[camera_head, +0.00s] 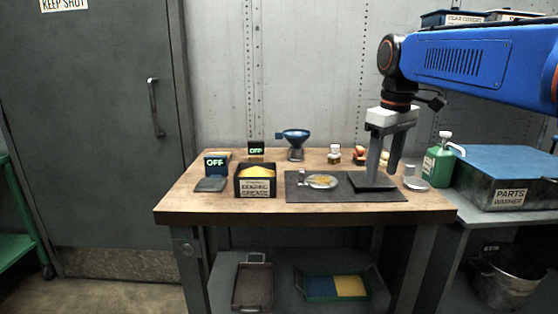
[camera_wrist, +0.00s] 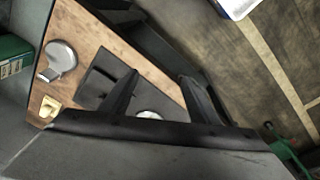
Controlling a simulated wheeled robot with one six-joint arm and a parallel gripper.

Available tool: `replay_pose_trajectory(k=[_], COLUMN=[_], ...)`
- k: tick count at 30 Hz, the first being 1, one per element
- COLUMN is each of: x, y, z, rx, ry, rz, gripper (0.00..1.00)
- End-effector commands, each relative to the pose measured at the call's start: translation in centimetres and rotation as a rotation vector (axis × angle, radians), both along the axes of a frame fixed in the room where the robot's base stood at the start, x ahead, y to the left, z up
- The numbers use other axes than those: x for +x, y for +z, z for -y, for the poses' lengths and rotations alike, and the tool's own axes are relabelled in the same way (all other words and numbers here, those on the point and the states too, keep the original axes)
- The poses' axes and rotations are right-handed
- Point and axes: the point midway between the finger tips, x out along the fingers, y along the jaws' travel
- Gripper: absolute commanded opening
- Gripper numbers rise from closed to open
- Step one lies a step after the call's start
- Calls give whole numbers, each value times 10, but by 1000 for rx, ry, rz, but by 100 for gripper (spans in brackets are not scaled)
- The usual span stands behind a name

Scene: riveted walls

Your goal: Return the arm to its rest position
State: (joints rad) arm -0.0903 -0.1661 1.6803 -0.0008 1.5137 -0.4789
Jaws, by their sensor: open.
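My blue arm (camera_head: 460,60) reaches in from the right in the head view. My gripper (camera_head: 383,170) points down above the right part of a dark mat (camera_head: 340,193) on the wooden workbench (camera_head: 190,206). Its two fingers are apart, with nothing seen between them. In the wrist view my gripper (camera_wrist: 160,74) also shows spread fingers, over the bench and its edge. A dark flat piece (camera_head: 372,183) lies on the mat below the fingers; whether they touch it I cannot tell. A clear dish (camera_head: 322,181) with something yellow lies left of it.
A bearing grease box (camera_head: 255,187), a blue funnel-like piece (camera_head: 295,137) and a small silvery item (camera_head: 415,182) stand on the bench. A green pump bottle (camera_head: 438,165) and parts washer (camera_head: 510,196) stand right, under my arm. Open space lies above the bench's left half.

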Motion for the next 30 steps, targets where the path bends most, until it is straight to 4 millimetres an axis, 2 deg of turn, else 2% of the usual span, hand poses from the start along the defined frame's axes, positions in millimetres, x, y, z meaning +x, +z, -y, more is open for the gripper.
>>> replay_pose_trajectory(k=[1,11,21,27,30], x=[-16,-102,-186,-224,-234], y=[-7,-71,-158,-207,-223], z=[4,22,35,39,41], rx=[4,40,91,121,131], ry=[-28,-218,-410,-503,-531], rz=[16,115,217,265,280], gripper=[55,55,55,55,55])
